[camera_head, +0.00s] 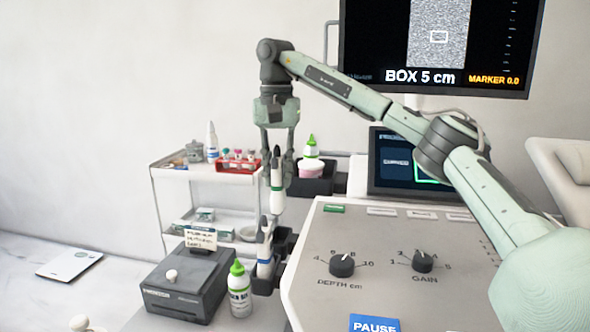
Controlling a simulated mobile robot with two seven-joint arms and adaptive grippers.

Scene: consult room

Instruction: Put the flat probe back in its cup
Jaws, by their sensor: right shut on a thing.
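My right gripper (278,150) points down beside the console and is shut on a white probe with a green band (277,190), which I take to be the flat probe. The probe hangs upright above the dark cups (286,244) on the console's left side. A second white probe with a blue band (265,246) stands in front of these cups, its lower part in a dark holder. Whether the held probe's lower end touches a cup cannot be told. My left gripper is not in view.
The console (400,285) with knobs fills the lower right. A dark box (188,285) and a green-capped bottle (239,290) stand left of the cups. A white trolley (200,170) stands behind.

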